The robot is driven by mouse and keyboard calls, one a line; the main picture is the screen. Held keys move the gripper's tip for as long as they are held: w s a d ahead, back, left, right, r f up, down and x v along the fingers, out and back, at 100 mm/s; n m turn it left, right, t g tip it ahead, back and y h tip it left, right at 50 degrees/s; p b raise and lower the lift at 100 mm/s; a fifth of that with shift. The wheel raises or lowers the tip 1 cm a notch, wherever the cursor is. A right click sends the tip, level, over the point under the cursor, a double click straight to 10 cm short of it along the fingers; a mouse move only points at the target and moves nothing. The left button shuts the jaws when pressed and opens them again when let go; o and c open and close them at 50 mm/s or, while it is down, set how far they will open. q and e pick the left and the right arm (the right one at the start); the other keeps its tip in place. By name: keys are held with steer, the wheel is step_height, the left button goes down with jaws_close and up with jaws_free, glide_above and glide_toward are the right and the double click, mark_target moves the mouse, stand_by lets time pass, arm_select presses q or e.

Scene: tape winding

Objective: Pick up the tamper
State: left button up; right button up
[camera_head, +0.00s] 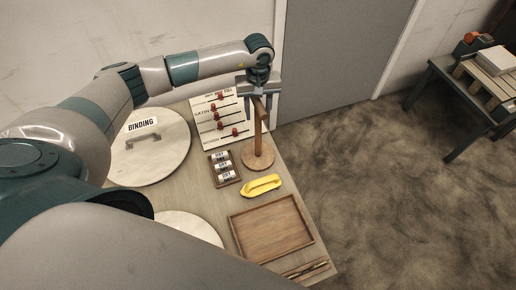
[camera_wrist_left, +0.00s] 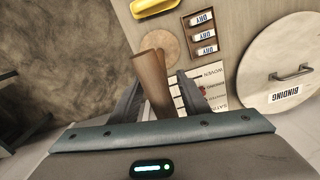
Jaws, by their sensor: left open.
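What looks like the tamper (camera_head: 257,131) stands upright near the table's right edge, a brown wooden shaft on a round wooden base. In the left wrist view the shaft (camera_wrist_left: 150,80) rises toward the camera, with the base (camera_wrist_left: 157,47) beyond it. My left gripper (camera_head: 259,94) is at the top of the shaft, pointing down. It is open, with the shaft's upper end between its two fingers; contact cannot be told. My right gripper is not in view.
A yellow curved object (camera_head: 261,185), a dark rack (camera_head: 224,168) of white labelled pieces and an empty wooden tray (camera_head: 234,229) lie close by. A slider board (camera_head: 205,129) stands behind. A round lid (camera_head: 170,159) marked BINDING lies left. Open floor is right.

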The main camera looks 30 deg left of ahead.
mark_target(258, 101)
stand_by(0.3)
arm_select(q)
jaws_close()
steer(key=shift+r, duration=0.1)
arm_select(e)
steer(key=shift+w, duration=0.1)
